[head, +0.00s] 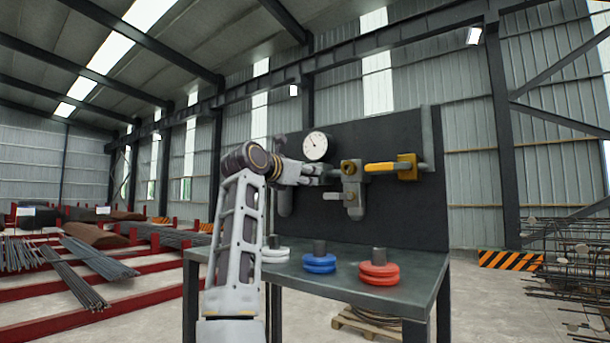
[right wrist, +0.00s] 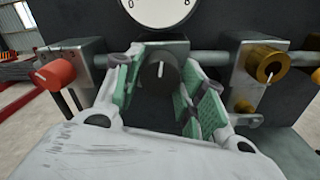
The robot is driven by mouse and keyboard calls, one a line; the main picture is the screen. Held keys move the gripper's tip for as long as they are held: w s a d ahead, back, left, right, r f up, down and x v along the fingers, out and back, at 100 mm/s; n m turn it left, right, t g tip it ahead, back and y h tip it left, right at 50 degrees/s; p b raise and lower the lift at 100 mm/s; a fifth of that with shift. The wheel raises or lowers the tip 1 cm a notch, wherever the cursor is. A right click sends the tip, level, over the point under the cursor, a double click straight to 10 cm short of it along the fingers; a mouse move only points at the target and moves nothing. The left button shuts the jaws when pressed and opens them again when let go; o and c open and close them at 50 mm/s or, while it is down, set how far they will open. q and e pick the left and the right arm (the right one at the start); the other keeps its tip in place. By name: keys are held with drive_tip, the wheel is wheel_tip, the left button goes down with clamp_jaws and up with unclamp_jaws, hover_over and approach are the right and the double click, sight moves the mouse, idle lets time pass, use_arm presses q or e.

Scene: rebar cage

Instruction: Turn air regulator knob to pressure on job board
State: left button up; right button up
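The black regulator knob (right wrist: 158,73) has a white pointer mark and sits on a grey block below the gauge in the right wrist view. My right gripper (right wrist: 155,85) has its green-padded fingers apart, one on each side of the knob; I cannot tell whether they touch it. In the head view my right gripper (head: 322,173) reaches the panel and hides the knob. The round white pressure gauge (head: 315,146) is above it, its needle pointing to the upper left. Only the gauge's lower part (right wrist: 158,10) shows in the right wrist view. No job board with a readable number shows. My left gripper is out of view.
A red knob (right wrist: 56,73) is left of the regulator and a brass fitting (right wrist: 266,64) right of it. A yellow handle (head: 381,167) juts from the dark panel (head: 420,215). White, blue (head: 319,263) and red (head: 379,273) rings sit on the bench (head: 425,265).

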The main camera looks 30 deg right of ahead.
drive_tip(key=shift+o, duration=1.4)
drive_tip(key=v, duration=1.2)
